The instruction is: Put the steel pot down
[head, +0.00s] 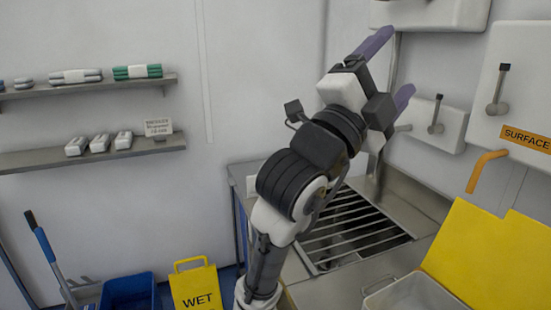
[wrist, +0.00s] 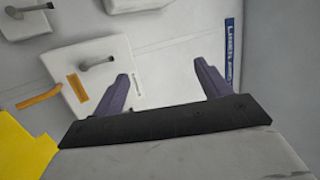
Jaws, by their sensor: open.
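My gripper (head: 388,72) is raised above the steel sink counter, its two purple fingers spread wide and pointing up and to the right. In the wrist view the open fingers (wrist: 165,85) have nothing between them but the pale wall behind. I see no clear steel pot in either view. A grey metal container (head: 415,292), cut off by the bottom edge of the head view, stands on the counter at the lower right; I cannot tell what it is.
The steel counter (head: 325,292) has a barred drain grate (head: 350,232). A yellow panel (head: 485,250) stands at right. Wall dispensers (head: 438,122) with levers hang near my gripper. A yellow WET sign (head: 196,288) and blue bin (head: 130,292) stand lower left. Shelves (head: 90,158) line the left wall.

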